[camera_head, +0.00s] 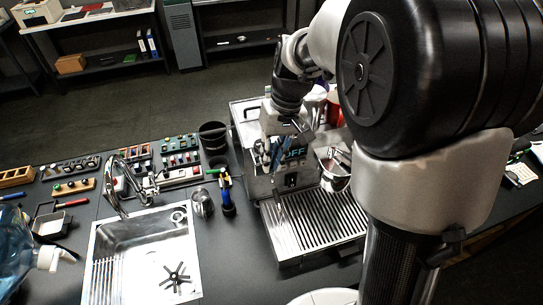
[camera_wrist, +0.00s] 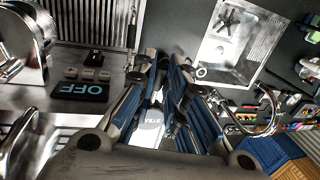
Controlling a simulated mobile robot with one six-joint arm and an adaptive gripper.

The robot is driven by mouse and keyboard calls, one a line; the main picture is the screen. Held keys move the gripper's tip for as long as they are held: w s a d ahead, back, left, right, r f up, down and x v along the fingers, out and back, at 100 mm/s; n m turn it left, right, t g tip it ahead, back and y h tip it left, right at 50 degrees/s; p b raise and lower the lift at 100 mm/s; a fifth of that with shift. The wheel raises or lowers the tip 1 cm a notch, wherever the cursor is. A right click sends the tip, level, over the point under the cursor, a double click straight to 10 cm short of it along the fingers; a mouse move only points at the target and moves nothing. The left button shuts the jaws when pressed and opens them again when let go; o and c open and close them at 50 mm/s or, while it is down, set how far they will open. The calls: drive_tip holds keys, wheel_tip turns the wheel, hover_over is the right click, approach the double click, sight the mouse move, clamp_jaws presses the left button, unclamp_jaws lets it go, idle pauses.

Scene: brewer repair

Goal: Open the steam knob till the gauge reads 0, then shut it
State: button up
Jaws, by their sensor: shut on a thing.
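The espresso machine (camera_head: 262,186) stands mid-bench with a display reading OFF (camera_head: 294,153); the display also shows inverted in the wrist view (camera_wrist: 82,91). My gripper (camera_head: 280,146) is at the machine's front left, just left of the display. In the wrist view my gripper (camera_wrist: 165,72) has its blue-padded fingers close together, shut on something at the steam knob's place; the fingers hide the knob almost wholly. A pale round face with lettering (camera_wrist: 151,130) shows between the fingers. A thin steel steam wand (camera_wrist: 132,42) runs beside them. I cannot make out the gauge or its reading.
A sink (camera_head: 150,255) with a tap (camera_head: 120,180) lies further left.

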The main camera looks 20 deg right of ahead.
clamp_jaws()
drive_tip(key=shift+d, duration=0.15)
drive_tip(key=w+d+n+g+h+p, duration=0.2)
drive_tip(key=w+d+n+p, duration=0.4)
drive_tip(key=n, duration=1)
drive_tip(key=shift+w+n+p, duration=0.3)
drive_tip(key=shift+n+p, duration=0.05)
drive_tip(key=shift+n, duration=0.05)
idle(0.5)
drive_tip(key=o, duration=0.6)
unclamp_jaws()
